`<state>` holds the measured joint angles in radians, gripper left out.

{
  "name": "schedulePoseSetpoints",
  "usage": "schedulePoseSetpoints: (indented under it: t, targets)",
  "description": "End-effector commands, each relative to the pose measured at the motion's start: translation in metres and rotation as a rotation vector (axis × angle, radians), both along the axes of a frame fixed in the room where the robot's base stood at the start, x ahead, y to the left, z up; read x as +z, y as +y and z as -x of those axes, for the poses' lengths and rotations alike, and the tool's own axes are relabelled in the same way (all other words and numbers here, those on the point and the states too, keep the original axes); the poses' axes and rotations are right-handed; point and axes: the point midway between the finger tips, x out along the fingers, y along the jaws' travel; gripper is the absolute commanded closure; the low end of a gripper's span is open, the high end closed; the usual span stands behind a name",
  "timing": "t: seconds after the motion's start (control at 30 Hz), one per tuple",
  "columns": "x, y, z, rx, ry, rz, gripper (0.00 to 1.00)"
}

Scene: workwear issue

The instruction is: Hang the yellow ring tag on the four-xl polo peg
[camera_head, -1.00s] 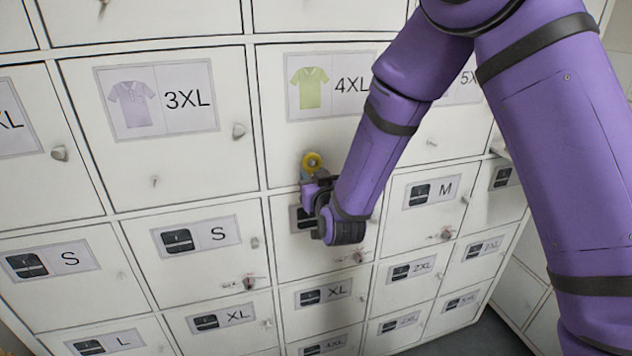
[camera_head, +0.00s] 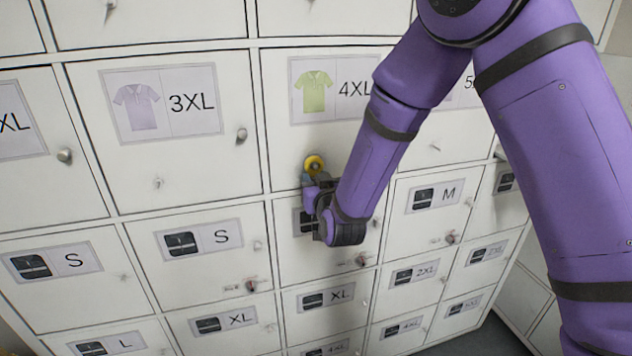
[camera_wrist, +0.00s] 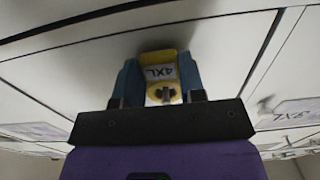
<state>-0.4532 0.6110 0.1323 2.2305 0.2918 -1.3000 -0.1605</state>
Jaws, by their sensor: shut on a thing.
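The yellow ring tag (camera_head: 313,165) is in my gripper (camera_head: 317,183), in front of the lower part of the 4XL polo door (camera_head: 285,150). That door bears a green polo picture (camera_head: 314,91). In the wrist view, my gripper (camera_wrist: 160,88) has its two blue-grey fingers on either side of the yellow tag (camera_wrist: 170,57), which has a white 4XL label. A small dark shape shows in the middle of the tag's round part. The four-xl peg is not clearly visible, and I cannot tell whether the ring is around it.
The 3XL polo door (camera_head: 190,160) is to the left, with a round knob (camera_head: 241,135) and a small peg (camera_head: 158,183). Rows of smaller trouser doors lie below, several with keys or knobs. My arm covers part of the 4XL and 5XL doors.

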Motion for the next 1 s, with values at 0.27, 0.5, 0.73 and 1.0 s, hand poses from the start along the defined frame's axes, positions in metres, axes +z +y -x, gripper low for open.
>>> schedulePoseSetpoints:
  t: [0.27,0.5,0.73,1.0]
  targets:
    - [0.000,0.000,0.000,0.000,0.000,0.000,0.33]
    - [0.000,-0.001,0.004,0.000,0.001,0.000,0.33]
    - [0.000,-0.010,0.035,0.001,0.002,0.001,0.33]
    - [0.000,-0.023,0.082,0.002,0.001,0.001,0.33]
